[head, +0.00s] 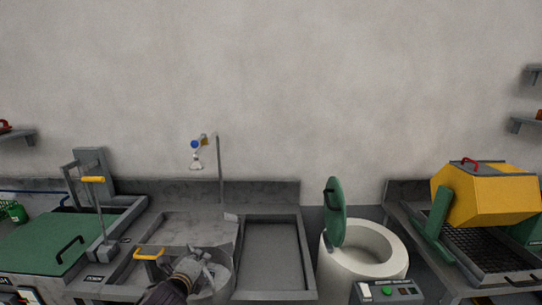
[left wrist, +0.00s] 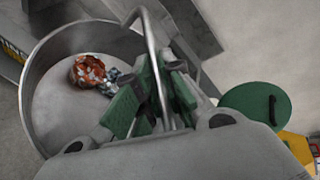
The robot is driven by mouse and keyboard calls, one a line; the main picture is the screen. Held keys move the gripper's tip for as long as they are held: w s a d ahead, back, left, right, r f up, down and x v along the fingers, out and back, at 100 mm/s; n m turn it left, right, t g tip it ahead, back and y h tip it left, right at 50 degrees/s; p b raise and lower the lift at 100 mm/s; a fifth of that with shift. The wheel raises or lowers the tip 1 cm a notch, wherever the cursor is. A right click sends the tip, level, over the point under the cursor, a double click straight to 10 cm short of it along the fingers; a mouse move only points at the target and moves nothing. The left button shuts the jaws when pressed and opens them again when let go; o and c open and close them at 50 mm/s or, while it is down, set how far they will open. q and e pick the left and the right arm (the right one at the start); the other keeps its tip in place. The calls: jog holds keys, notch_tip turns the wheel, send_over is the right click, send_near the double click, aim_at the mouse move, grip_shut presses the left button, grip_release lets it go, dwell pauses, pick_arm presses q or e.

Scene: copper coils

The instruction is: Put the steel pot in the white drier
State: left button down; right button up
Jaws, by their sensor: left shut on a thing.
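The steel pot (left wrist: 65,103) is a round grey vessel with a tall wire handle (left wrist: 152,50). In the head view the pot (head: 222,278) sits in or over the left sink. My left gripper (head: 196,268) is over it, and in the left wrist view its green-padded fingers (left wrist: 155,88) are shut on the handle. A copper-coloured coil (left wrist: 88,70) lies inside the pot. The white drier (head: 368,250) is a round tub at the right, its green lid (head: 336,210) standing raised at its left rim. My right gripper is not in view.
An empty sink basin (head: 270,252) lies between the pot and the drier. A tap with a blue knob (head: 196,145) stands behind the pot. A yellow handle (head: 149,253) is left of the pot. A yellow tumbler (head: 490,195) is at the far right. A control box (head: 388,291) stands before the drier.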

pick_arm(q)
jog(key=shift+s+a+f, duration=0.1)
jog(key=shift+s+f, duration=0.55)
jog(key=shift+f, duration=0.5)
jog(key=shift+s+f, duration=0.65)
jog(key=shift+f, duration=0.5)
jog(key=shift+s+a+f, duration=0.1)
jog(key=shift+s+f, duration=0.55)
jog(key=shift+f, duration=0.5)
jog(key=shift+w+d+r, duration=0.15)
jog(key=shift+r, duration=0.25)
jog(key=shift+w+d+r, duration=0.15)
jog(key=shift+r, duration=0.2)
jog(key=shift+w+a+r, duration=0.1)
jog(key=shift+w+r, duration=0.15)
jog(key=shift+r, duration=0.25)
jog(key=shift+s+a+f, duration=0.1)
jog(key=shift+s+f, duration=0.35)
jog(key=shift+f, duration=0.25)
jog(key=shift+s+a+f, duration=0.1)
jog(key=shift+s+f, duration=0.3)
jog(key=shift+f, duration=0.3)
jog(key=shift+s+f, duration=0.7)
jog(key=shift+f, duration=0.25)
jog(key=shift+s+f, duration=0.65)
jog(key=shift+f, duration=0.25)
jog(key=shift+s+f, duration=0.7)
jog(key=shift+f, duration=0.25)
